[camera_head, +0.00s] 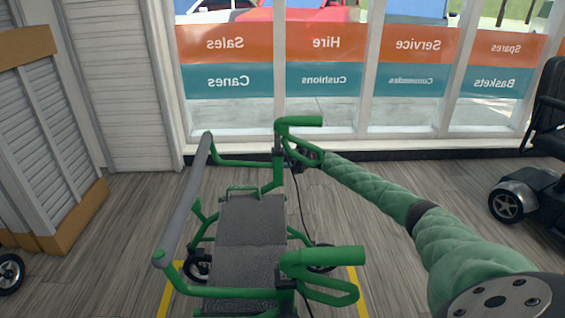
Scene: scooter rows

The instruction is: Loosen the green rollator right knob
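The green rollator (250,239) stands in the middle of the view, with a dark grey seat and a grey backrest bar on its left. Its far handle (300,122) and near handle (322,256) both have looped brake levers. My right arm, in a green quilted sleeve, reaches in from the lower right to the post under the far handle. My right gripper (296,158) is small and dark there, against or very close to the post. Its fingers are too small to tell whether they are shut. I cannot make out a knob at either post. My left gripper is out of view.
Yellow floor lines (171,290) mark the bay around the rollator. A black mobility scooter (540,190) stands at the right. A slatted panel with wooden trim (62,217) and a wheel (10,273) are at the left. Windows with reversed lettering close off the back.

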